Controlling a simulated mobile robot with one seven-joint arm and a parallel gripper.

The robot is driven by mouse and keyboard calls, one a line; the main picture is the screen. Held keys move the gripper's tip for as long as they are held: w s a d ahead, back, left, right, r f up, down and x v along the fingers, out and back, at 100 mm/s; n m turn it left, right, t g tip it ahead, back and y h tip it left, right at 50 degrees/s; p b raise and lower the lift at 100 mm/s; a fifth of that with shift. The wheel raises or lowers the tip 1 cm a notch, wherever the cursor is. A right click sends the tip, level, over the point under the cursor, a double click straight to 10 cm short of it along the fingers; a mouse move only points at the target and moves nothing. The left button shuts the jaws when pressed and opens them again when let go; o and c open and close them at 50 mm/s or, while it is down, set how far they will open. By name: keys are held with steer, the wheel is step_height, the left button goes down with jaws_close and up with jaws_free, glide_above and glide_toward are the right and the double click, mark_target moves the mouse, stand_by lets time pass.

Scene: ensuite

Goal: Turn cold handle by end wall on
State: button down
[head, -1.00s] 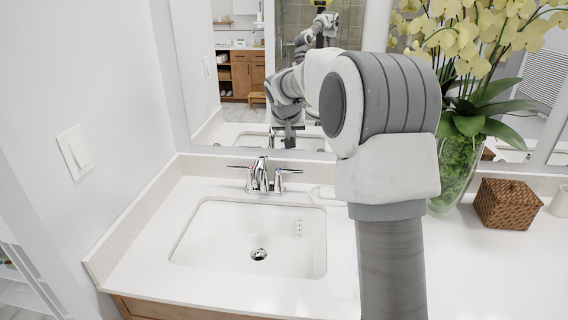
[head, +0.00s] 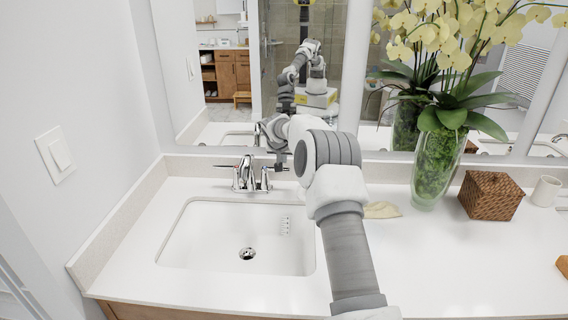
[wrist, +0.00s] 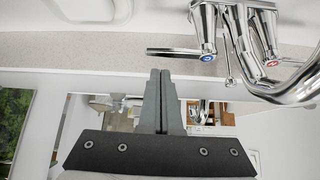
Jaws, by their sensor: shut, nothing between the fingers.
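The chrome faucet (head: 246,178) stands behind the white sink near the left wall, with a lever handle on each side. The cold handle (wrist: 207,57) carries a blue mark in the wrist view, and its lever points left there. It is the right-hand handle (head: 266,178) in the head view, with its lever pointing right. The other handle (wrist: 271,62) has a red mark. My gripper (wrist: 160,74) is shut and empty, its tips close to the cold lever; contact cannot be told. In the head view my gripper (head: 279,166) is small and partly hidden by my arm.
The sink basin (head: 190,246) is empty. A mirror (head: 215,90) rises behind the counter. A glass vase (head: 437,165) with yellow orchids, a woven box (head: 490,195) and a white cup (head: 546,191) stand right. A beige cloth (head: 382,210) lies beside my arm.

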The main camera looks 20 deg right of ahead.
steer(key=shift+p+x, duration=0.3)
steer(key=shift+x, duration=2.2)
steer(key=shift+s+a+m+h+b, duration=0.25)
steer(key=shift+m+h+b, duration=0.2)
steer(key=shift+b, duration=0.3)
steer(key=shift+s+a+m+g+h+b, duration=0.65)
steer(key=shift+s+a+m+b, duration=0.25)
steer(key=shift+m, duration=0.5)
steer(key=shift+s+a+m+g+h+b, duration=0.5)
steer(key=shift+s+a+m+g+b, duration=0.35)
steer(key=shift+m, duration=0.5)
steer(key=shift+s, duration=0.1)
